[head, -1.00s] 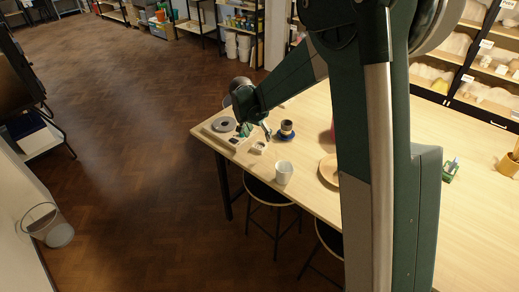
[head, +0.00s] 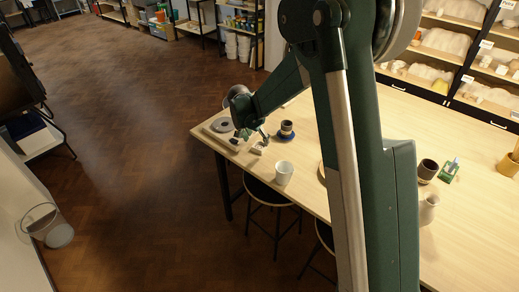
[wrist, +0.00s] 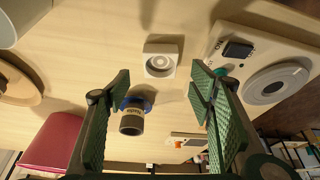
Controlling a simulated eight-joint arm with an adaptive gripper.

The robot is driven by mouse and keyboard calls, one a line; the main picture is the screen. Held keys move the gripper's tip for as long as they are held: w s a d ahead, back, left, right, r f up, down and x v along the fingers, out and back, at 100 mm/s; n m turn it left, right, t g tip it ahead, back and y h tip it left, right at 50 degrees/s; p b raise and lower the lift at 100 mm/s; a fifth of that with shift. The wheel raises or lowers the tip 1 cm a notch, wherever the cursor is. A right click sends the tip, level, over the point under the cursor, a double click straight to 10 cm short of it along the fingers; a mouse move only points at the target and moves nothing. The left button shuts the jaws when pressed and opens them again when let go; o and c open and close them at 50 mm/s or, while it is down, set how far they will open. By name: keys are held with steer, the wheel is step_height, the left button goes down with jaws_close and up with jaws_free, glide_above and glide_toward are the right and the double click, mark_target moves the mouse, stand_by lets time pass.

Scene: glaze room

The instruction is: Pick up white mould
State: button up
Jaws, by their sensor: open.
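The white mould (wrist: 161,60) is a small square block with a round hollow, lying on the pale wooden table (wrist: 85,45). In the head view the mould (head: 257,149) is near the table's left corner, partly covered by my gripper (head: 263,136). In the wrist view my gripper (wrist: 160,74) has its two green fingers wide apart, with nothing between the pads. The mould shows between and just past the fingertips. I cannot tell the height of the fingers above it.
A grey-white scale (wrist: 262,55) with a round plate lies close beside the mould.

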mark_target(260, 147)
steer(key=shift+w+f, duration=0.1)
steer(key=shift+f, duration=0.25)
steer(key=shift+x, duration=2.55)
steer(key=shift+c, duration=0.7)
steer(key=c, duration=0.9)
